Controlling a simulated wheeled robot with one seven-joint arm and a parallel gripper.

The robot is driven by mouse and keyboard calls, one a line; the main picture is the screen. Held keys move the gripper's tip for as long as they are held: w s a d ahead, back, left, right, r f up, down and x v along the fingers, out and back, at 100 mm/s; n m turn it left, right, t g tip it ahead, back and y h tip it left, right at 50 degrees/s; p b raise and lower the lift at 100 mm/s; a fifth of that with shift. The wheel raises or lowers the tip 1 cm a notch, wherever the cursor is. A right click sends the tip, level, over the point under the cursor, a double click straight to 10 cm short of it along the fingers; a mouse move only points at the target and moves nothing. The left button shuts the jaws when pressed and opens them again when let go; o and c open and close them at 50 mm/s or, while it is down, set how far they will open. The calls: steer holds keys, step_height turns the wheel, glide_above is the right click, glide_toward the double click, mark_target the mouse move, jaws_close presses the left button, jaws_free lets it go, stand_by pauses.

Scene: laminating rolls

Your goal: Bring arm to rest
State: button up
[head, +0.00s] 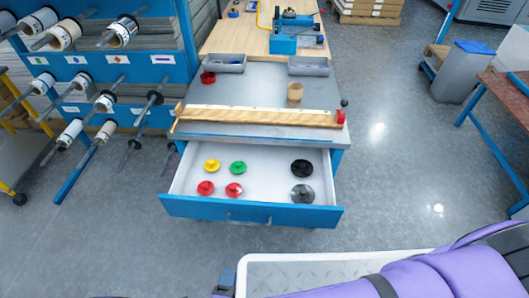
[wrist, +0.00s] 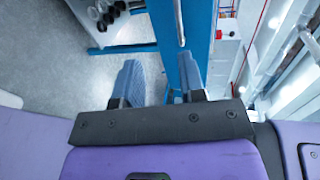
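My gripper (wrist: 159,82) shows in the wrist view with its two blue-padded fingers apart and nothing between them. Bare grey floor and part of a blue frame show beyond the fingers. In the head view my purple arm (head: 445,275) lies low across the bottom right corner, over a white-rimmed platform. My fingers are not clearly seen in the head view; only a small dark and blue part shows at the bottom edge. The arm is well apart from the workbench.
A blue drawer (head: 250,212) stands open under the workbench (head: 250,90), holding several coloured flanged discs. A blue rack (head: 150,65) with rolls on rods stands at left. A grey bin (head: 462,75) and a brown-topped table (head: 508,95) stand at right. Floor between is clear.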

steer(key=w+r+m+g+h, duration=0.3)
steer(key=w+r+m+h, duration=0.2)
steer(key=w+r+m, duration=0.45)
steer(key=w+d+r+m+g+h, duration=0.1)
steer(key=w+d+r+m+g, duration=0.25)
steer(key=r+m, duration=0.4)
steer(key=w+d+r+m+g, duration=0.2)
steer(key=w+d+r+m, duration=0.25)
steer(key=r, duration=0.65)
steer(key=w+d+r+m+g+h, duration=0.1)
steer(key=w+d+r+m+g, duration=0.3)
steer(key=r, duration=0.6)
steer(key=s+d+r+m+g+y, duration=0.15)
steer(key=d+r+m+y, duration=0.35)
steer(key=d+r+m, duration=1.1)
steer(key=s+d+r+m+t+y, duration=0.1)
steer(key=s+d+r+m+t, duration=0.1)
steer(key=s+d+m, duration=0.3)
steer(key=s+d+r+m+t+y, duration=0.1)
steer(key=s+d+r+m+y, duration=0.1)
steer(key=s+d+r+m, duration=0.2)
steer(key=s+d+m, duration=0.2)
steer(key=d, duration=0.1)
steer(key=shift+s+d+r+t+y, duration=0.3)
steer(key=shift+s+d+r+t, duration=0.05)
steer(key=shift+t, duration=0.05)
